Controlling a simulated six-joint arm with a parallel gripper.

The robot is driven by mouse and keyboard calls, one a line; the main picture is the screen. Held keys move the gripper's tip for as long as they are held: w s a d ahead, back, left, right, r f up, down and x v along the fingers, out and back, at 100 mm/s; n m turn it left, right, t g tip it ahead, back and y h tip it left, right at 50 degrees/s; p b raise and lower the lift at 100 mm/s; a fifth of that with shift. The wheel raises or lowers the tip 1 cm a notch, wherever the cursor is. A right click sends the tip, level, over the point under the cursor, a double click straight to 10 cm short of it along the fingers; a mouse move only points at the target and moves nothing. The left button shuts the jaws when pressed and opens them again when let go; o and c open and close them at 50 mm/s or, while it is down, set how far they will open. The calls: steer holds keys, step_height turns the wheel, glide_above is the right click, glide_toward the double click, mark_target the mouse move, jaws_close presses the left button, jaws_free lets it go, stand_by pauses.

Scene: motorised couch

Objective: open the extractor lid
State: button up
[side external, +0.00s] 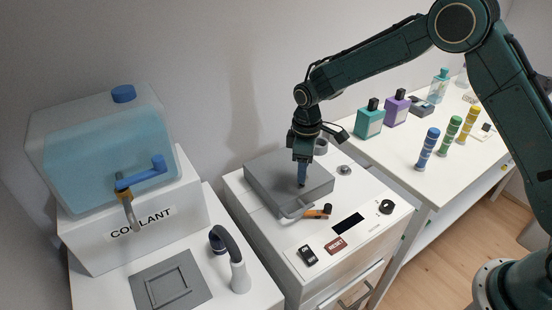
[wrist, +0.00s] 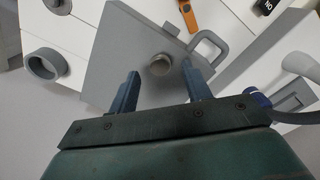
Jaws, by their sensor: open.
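The extractor lid (side external: 268,177) is a flat grey slab on top of a white machine, and it looks shut. It also shows in the wrist view (wrist: 112,60), with a round metal knob (wrist: 160,65) and a grey loop handle (wrist: 210,46) at its edge. An orange latch (side external: 317,212) with a dark end lies beside the handle; its orange part shows in the wrist view (wrist: 189,15). My gripper (side external: 302,184) points down over the lid, open. In the wrist view its fingers (wrist: 158,74) are on either side of the knob, with visible gaps. My fingers hide the knob in the side view.
The machine's front holds an ON switch (side external: 308,255), a red RESET button (side external: 336,245) and a black dial (side external: 386,206). A coolant tank (side external: 95,150) stands at left. Bottles and striped tubes stand on the right table (side external: 400,150). A grey ring (wrist: 46,66) sits beside the lid.

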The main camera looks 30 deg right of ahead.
steer(key=shift+f, duration=1.15)
jaws_close()
